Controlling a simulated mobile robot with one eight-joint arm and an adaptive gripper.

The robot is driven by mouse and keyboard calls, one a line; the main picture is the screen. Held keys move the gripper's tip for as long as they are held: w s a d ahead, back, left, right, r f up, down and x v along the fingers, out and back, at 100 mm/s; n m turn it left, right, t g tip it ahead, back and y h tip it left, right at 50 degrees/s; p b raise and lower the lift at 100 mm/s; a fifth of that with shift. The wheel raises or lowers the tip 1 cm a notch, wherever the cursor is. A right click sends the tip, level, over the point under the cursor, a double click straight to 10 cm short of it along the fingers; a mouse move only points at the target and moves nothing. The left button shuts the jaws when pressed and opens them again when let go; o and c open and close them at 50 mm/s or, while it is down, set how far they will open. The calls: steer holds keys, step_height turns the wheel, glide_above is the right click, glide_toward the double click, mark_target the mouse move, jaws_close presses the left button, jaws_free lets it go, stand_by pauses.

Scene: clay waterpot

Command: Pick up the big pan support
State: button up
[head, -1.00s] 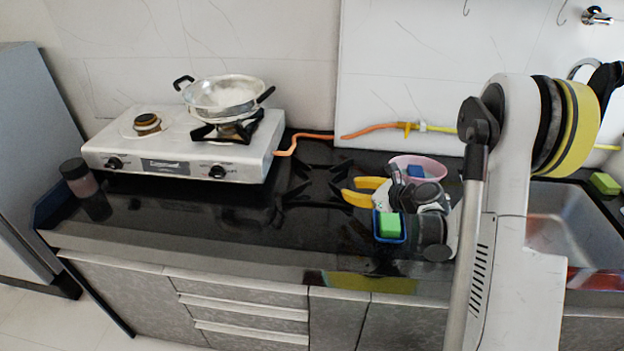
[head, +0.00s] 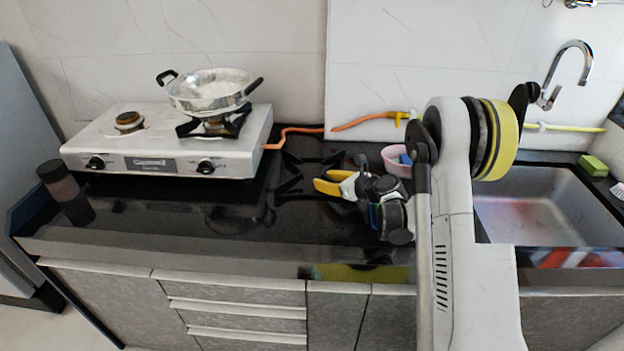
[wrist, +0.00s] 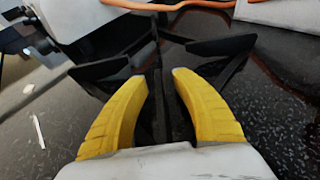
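The big pan support is a black metal stand with several arms (head: 298,176), standing on the dark counter right of the stove. It also shows in the wrist view (wrist: 222,45), just ahead of my fingers. My gripper (head: 327,180) has yellow fingers, which point left towards the support's right side. In the wrist view my gripper (wrist: 160,76) is open, with the fingertips apart and a black bar of the support showing in the gap. I cannot tell whether either finger touches it. The support's lower parts are partly hidden by the fingers.
A white stove (head: 165,142) stands to the left, with a steel pan (head: 208,92) on its right burner. An orange hose (head: 292,133) runs behind the support. A pink bowl (head: 391,163) is behind my arm; a sink (head: 545,205) is at right. A dark jar (head: 55,178) stands far left.

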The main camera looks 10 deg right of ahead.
steer(key=shift+w+a+f, duration=0.1)
steer(key=shift+w+a, duration=0.05)
steer(key=shift+w, duration=0.1)
jaws_close()
